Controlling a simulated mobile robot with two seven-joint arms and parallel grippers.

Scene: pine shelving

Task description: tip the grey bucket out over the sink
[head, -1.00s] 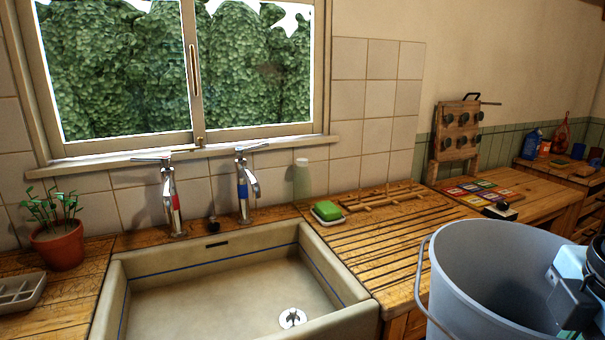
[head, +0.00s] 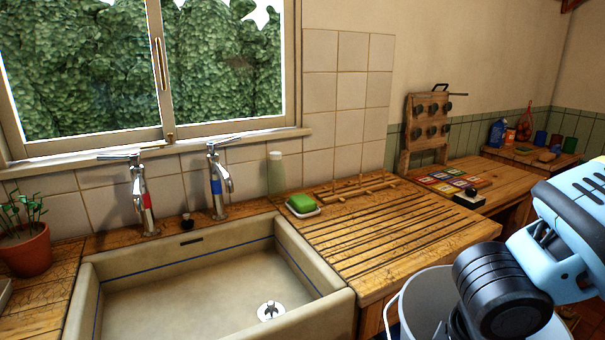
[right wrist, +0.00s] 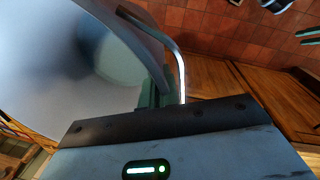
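The grey bucket (head: 425,287) is at the lower right of the head view, in front of the draining board and right of the sink (head: 335,312). It looks upright, its wire handle hanging at the left side; its lower part is out of frame. My right arm covers much of its opening. In the right wrist view the bucket wall (right wrist: 60,60) fills the left, and its rim runs in to my right gripper (right wrist: 155,95), which appears shut on it. The fingertips are mostly hidden. The sink has a drain and two taps. My left gripper is not in view.
A green soap (head: 301,202) on a dish, a frosted tumbler (head: 276,173) and a wooden rack (head: 357,188) stand behind the ridged draining board (head: 390,235). A potted plant (head: 25,250) is at left. The space above the sink is clear.

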